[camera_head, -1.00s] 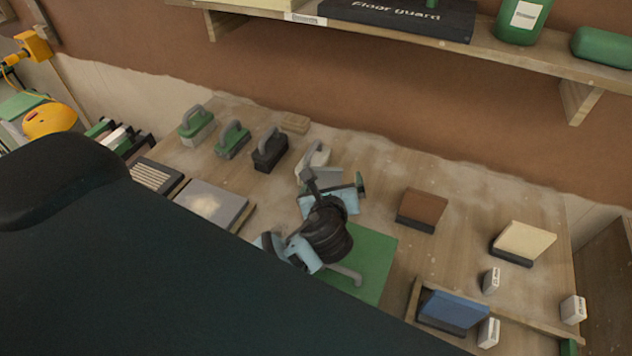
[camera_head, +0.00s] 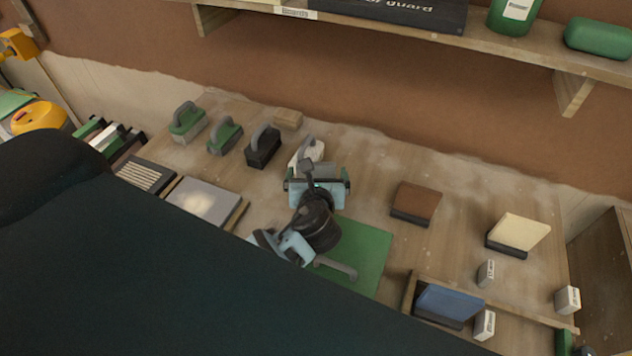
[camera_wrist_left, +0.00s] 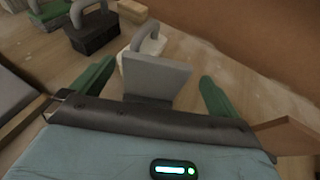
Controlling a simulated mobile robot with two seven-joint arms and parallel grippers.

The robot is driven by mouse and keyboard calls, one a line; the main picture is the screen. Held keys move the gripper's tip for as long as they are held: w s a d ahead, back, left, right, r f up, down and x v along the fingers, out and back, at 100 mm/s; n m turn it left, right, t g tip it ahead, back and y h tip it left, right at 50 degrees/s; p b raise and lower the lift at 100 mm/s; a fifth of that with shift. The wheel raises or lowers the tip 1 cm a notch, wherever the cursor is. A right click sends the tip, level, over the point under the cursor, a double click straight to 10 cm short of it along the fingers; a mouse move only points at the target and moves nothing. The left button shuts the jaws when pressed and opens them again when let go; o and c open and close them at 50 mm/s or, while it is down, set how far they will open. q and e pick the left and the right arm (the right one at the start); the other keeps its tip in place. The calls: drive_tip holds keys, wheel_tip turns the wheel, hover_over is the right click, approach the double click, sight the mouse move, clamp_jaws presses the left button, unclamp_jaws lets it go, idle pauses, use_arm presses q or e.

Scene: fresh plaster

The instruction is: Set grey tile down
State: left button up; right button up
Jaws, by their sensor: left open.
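A grey tile (camera_wrist_left: 155,76) stands tilted on a dark base in the left wrist view, between my gripper's two green fingers. In the head view a small part of the tile (camera_head: 319,170) shows behind my gripper. My left gripper (camera_wrist_left: 158,86) is open, with a gap between each finger and the tile's sides. My arm hides part of the mat.
A white-bodied float with a grey handle (camera_head: 307,150) stands just behind the tile. A black float (camera_head: 263,147) and green floats are to the left. Brown (camera_head: 417,198), cream (camera_head: 520,232) and blue (camera_head: 448,302) tiles stand to the right. A shelf (camera_head: 480,45) overhangs the back.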

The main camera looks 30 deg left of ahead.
sight(316, 163)
use_arm(q)
drive_tip(key=shift+x, duration=2.35)
drive_tip(key=shift+a+r, duration=0.1)
drive_tip(key=shift+c, duration=0.3)
drive_tip(key=c, duration=1.4)
drive_tip(key=shift+r, duration=0.1)
drive_tip(key=shift+c, duration=0.2)
drive_tip(key=shift+r, duration=0.6)
drive_tip(key=s, duration=0.1)
drive_tip(key=s+d, duration=0.1)
drive_tip(key=s, duration=0.1)
drive_tip(key=shift+s+d+f, duration=0.1)
drive_tip(key=shift+s+d, duration=0.25)
wheel_tip(316, 163, up, 14)
